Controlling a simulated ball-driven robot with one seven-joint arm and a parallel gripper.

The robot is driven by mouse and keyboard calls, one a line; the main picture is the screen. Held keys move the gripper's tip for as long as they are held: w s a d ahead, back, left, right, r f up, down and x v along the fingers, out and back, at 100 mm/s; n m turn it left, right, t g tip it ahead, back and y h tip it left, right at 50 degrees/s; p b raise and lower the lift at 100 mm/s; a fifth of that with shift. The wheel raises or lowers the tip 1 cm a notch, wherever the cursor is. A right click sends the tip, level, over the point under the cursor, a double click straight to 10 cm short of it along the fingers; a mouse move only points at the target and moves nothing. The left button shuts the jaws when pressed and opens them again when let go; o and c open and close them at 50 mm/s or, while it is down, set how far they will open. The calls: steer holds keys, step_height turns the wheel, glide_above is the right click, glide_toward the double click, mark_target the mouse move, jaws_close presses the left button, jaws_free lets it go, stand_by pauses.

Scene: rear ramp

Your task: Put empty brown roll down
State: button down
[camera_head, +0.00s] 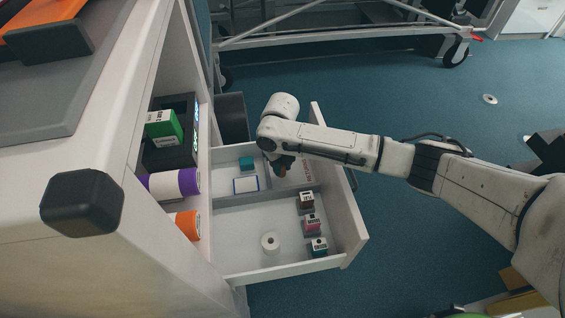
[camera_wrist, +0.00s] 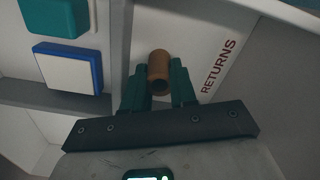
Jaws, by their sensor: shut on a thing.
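My gripper (camera_wrist: 158,80) is shut on the empty brown roll (camera_wrist: 158,66), a small hollow tube seen between its green fingers in the wrist view. In the head view my gripper (camera_head: 284,164) hangs over the open white drawer (camera_head: 240,219), at its back right compartment. That compartment bears red letters reading RETURNS (camera_wrist: 219,66), just right of the roll in the wrist view. I cannot tell whether the roll touches the compartment floor. In the head view my gripper mostly hides the roll.
The back left compartment holds a teal block (camera_head: 247,163) and a blue-edged white block (camera_head: 246,184). The cabinet (camera_head: 110,160) stands left.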

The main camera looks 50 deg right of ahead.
steer(key=c, duration=1.2)
jaws_free()
step_height(320, 180, up, 12)
steer(key=p, duration=0.6)
steer(key=shift+r, duration=0.25)
